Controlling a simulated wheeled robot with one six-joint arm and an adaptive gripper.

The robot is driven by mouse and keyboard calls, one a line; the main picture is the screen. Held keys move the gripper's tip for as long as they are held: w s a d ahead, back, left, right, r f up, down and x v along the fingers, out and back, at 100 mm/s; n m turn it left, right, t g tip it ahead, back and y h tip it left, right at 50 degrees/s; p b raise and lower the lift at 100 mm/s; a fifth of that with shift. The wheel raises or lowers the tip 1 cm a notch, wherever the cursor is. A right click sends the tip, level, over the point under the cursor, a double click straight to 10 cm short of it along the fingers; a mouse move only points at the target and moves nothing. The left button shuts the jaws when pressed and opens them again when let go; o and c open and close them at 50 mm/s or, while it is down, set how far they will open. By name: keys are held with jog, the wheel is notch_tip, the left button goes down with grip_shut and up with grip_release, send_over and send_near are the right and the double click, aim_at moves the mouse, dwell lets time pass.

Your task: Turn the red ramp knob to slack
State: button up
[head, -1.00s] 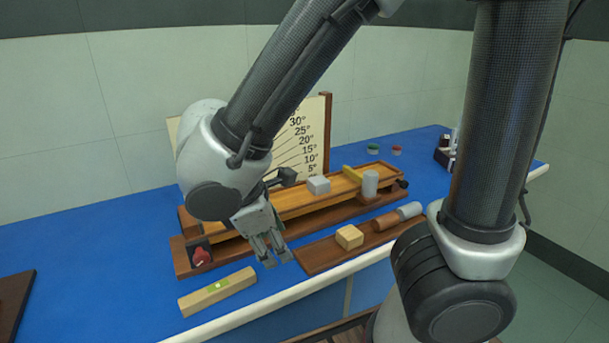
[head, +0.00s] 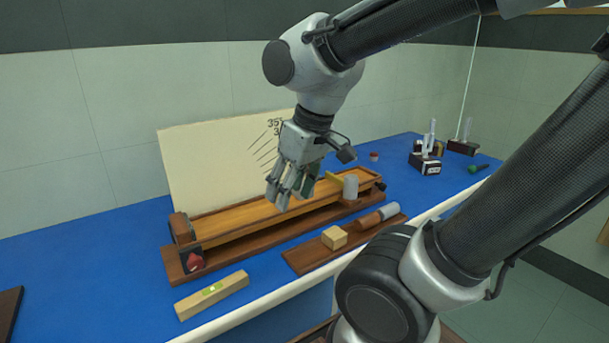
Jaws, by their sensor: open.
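The red ramp knob (head: 195,261) sits on a dark plate at the left front end of the wooden ramp (head: 230,222). The plate's markings and the knob's setting are too small to read. My gripper (head: 290,195) is open, with its fingers pointing down. It hangs over the middle of the ramp, well to the right of the knob and higher than it. Nothing shows between its fingers.
A wooden bar with a level vial (head: 212,295) lies in front of the knob. A dark board (head: 305,260) holds a wooden cube (head: 334,238) and cylinders. A grey cylinder (head: 350,187) stands on the ramp's right end. Small instruments (head: 426,160) stand at the back right.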

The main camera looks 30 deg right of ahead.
jog(key=shift+s+d+r+m+t, duration=0.1)
jog(key=shift+d+r+m+t, duration=0.25)
jog(key=shift+d, duration=0.4)
jog(key=shift+s+d+r+m+t, duration=0.1)
jog(key=shift+d+r+m, duration=0.3)
jog(key=shift+d, duration=0.3)
jog(key=shift+s+d+r+m+t, duration=0.1)
jog(key=shift+d+r+m+t, duration=0.25)
jog(key=shift+d, duration=0.4)
jog(key=shift+m+g+h, duration=0.3)
jog(key=shift+m+h, duration=0.3)
jog(key=shift+h, duration=0.2)
jog(key=s+d, duration=0.2)
jog(key=d, duration=0.1)
jog(key=s+d, duration=0.1)
jog(key=shift+s+d+r, duration=0.2)
jog(key=shift+s+r, duration=0.15)
jog(key=shift+r, duration=0.05)
